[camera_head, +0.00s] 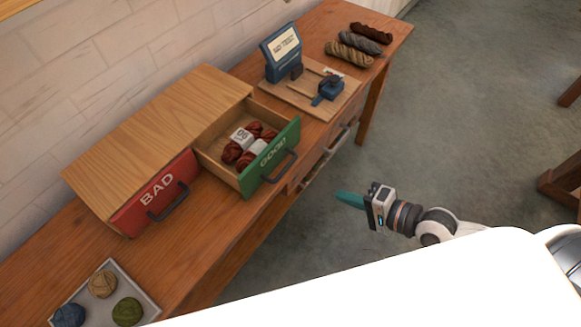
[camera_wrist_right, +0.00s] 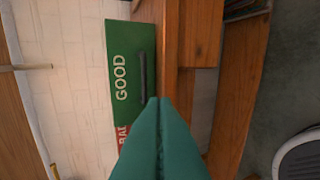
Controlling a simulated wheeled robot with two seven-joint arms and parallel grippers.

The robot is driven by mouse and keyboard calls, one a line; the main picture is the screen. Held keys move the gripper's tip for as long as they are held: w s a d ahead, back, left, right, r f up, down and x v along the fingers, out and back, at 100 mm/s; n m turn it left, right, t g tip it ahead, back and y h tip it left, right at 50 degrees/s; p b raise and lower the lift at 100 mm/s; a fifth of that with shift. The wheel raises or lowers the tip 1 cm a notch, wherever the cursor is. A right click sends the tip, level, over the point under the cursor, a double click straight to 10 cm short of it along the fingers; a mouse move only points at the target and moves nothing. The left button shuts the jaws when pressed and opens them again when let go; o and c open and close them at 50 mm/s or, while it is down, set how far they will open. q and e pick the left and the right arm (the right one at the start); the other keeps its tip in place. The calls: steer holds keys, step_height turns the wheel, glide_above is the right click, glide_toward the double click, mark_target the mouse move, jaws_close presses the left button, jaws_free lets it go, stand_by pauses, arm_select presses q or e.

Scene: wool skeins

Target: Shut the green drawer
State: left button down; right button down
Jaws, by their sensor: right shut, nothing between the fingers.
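The green drawer (camera_head: 270,160), marked GOOD, stands pulled out of the wooden cabinet (camera_head: 160,120) in the head view. Dark red skeins (camera_head: 240,150) with a pale label lie inside it. Its green front with a dark handle also shows in the right wrist view (camera_wrist_right: 120,78). My right gripper (camera_head: 345,199) is in front of the drawer, to its right in the head view, apart from it and over the floor. Its teal fingers are shut and empty, and they show in the right wrist view (camera_wrist_right: 159,130). My left gripper is not in view.
The red BAD drawer (camera_head: 152,196) is beside the green one and looks closed. A tester device (camera_head: 283,52) on a wooden board and several skeins (camera_head: 360,42) are farther along the table (camera_head: 200,262). A tray (camera_head: 146,301) of yarn balls is at the lower left.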

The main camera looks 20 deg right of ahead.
steer(key=r+p+x, duration=0.1)
steer(key=r+x, duration=0.1)
steer(key=x, duration=1.1)
steer(key=shift+w+a, duration=0.35)
steer(key=shift+w, duration=0.05)
glide_toward(249, 144)
steer(key=x, duration=1)
steer(key=shift+f, duration=0.25)
steer(key=shift+r, duration=0.1)
